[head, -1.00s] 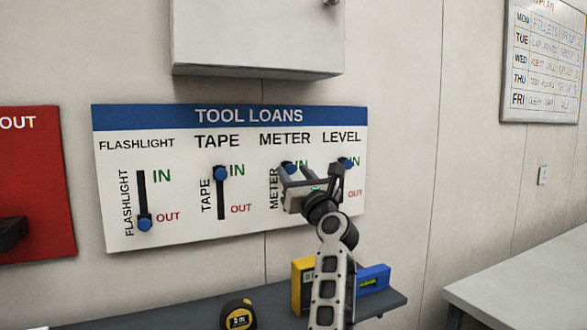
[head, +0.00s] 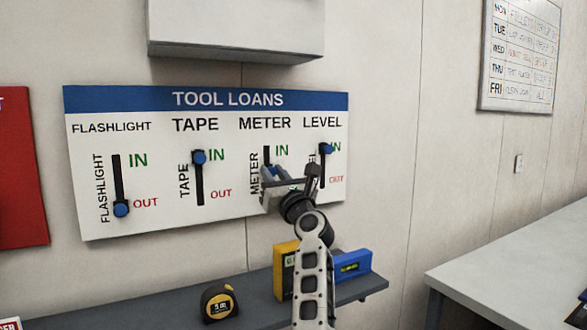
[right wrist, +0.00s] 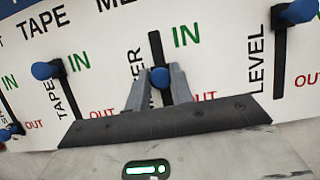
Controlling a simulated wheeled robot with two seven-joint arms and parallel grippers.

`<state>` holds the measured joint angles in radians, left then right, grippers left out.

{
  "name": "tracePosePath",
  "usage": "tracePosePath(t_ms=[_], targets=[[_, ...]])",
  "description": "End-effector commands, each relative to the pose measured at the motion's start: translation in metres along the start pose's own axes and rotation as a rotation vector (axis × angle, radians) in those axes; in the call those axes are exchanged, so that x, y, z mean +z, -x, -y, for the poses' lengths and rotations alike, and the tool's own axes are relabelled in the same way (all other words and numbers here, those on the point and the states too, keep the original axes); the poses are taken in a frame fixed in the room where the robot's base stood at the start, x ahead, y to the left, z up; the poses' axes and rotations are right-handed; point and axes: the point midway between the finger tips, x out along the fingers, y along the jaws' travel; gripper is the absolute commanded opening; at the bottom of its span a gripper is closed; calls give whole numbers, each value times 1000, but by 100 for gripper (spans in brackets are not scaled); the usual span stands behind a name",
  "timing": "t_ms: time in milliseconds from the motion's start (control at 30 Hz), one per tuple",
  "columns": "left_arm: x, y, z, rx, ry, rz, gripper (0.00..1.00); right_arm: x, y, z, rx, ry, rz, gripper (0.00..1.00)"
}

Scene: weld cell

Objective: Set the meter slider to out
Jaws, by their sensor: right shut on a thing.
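The TOOL LOANS board (head: 150,220) hangs on the wall with a slider each for flashlight, tape, meter and level. The blue meter knob (right wrist: 159,77) is between the fingertips of my right gripper (right wrist: 157,83), which is shut on it. Bare black slot (right wrist: 154,45) shows above the knob, so it sits below the top of its slot, beneath the green IN. In the head view my right gripper (head: 276,174) covers most of the meter slot and its OUT label. My left gripper is not in view.
The level knob (head: 326,149) and tape knob (head: 199,157) are at IN; the flashlight knob (head: 121,208) is at OUT. A shelf (head: 255,306) below holds a tape measure (head: 218,302), a yellow meter (head: 287,270) and a blue level (head: 352,266). A cabinet (head: 235,30) hangs above.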

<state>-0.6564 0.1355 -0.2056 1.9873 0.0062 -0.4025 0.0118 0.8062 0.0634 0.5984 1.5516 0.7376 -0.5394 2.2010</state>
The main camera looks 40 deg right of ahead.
Motion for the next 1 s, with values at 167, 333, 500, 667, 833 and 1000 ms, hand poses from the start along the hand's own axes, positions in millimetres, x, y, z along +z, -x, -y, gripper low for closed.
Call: tracePosePath(t_ms=[167, 333, 500, 667, 833, 1000], targets=[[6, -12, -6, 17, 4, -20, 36, -44, 13, -11, 11, -6, 1, 0], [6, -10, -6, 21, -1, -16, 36, -51, 16, -11, 11, -5, 1, 0], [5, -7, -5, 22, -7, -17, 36, -52, 17, -10, 11, -5, -4, 0], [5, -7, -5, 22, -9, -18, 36, -53, 17, -10, 12, -4, -7, 42], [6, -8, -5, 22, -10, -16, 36, -51, 16, -10, 11, -4, -3, 44], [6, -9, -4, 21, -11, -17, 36, -51, 18, -10, 11, -5, -2, 44]])
